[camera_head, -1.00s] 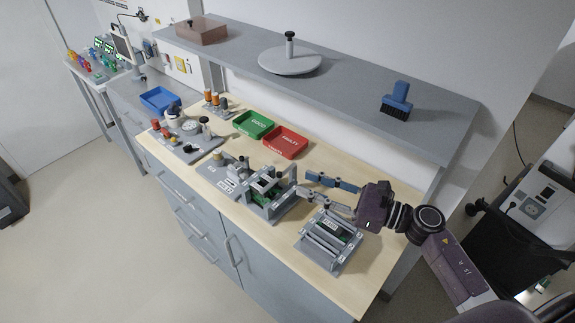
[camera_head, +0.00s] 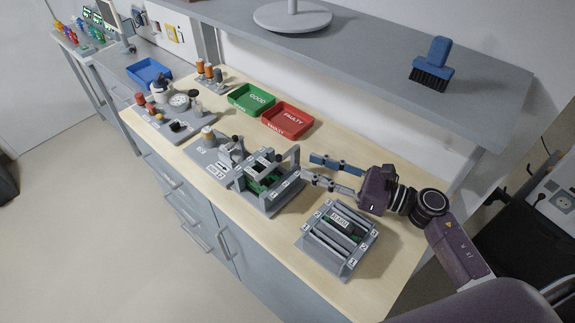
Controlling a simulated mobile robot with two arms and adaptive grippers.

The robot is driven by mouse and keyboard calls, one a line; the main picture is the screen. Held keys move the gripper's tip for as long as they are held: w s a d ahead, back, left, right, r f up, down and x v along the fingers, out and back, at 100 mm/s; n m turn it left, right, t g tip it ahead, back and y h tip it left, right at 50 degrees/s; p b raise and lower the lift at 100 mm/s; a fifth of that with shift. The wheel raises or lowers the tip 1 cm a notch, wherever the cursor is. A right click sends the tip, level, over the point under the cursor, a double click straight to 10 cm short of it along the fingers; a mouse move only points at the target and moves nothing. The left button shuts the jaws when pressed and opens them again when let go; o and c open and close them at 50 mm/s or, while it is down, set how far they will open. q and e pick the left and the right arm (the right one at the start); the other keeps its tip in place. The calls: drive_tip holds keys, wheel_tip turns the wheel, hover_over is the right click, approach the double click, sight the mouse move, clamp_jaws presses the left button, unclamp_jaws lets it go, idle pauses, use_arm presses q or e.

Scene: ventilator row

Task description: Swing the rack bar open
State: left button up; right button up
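The grey rack (camera_head: 338,240) stands on the bench at the right, with parallel slats, numbered labels and a green board partly showing. A dark bar with a white label (camera_head: 343,222) lies across its top; I cannot tell whether this is the hinged bar. Left of it is a grey fixture (camera_head: 268,190) with a green board inside and an upright grey handle frame. My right gripper (camera_head: 308,166) reaches in from the right, its two fingers spread apart and empty. Its tips are close to the fixture's handle frame, above and behind the rack; contact is unclear. My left gripper is out of view.
A green GOOD tray (camera_head: 234,107) and a red FAULTY tray (camera_head: 271,128) sit behind the fixture. A shelf (camera_head: 375,52) with a blue brush (camera_head: 434,65) overhangs the bench's back. More fixtures and a blue tray (camera_head: 149,72) stand left. Bench is bare in front of the rack.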

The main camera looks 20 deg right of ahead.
sight(282, 157)
drive_tip(key=p+x, duration=0.3)
drive_tip(key=x, duration=0.4)
drive_tip(key=shift+f, duration=0.1)
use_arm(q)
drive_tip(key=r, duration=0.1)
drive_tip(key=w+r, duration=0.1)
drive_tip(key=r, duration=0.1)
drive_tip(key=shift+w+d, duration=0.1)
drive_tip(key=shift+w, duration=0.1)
use_arm(e)
drive_tip(key=shift+w+a+f, duration=0.1)
drive_tip(key=shift+w+a, duration=0.15)
drive_tip(key=shift+a, duration=0.05)
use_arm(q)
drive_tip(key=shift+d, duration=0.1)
use_arm(e)
drive_tip(key=shift+c, duration=0.5)
clamp_jaws()
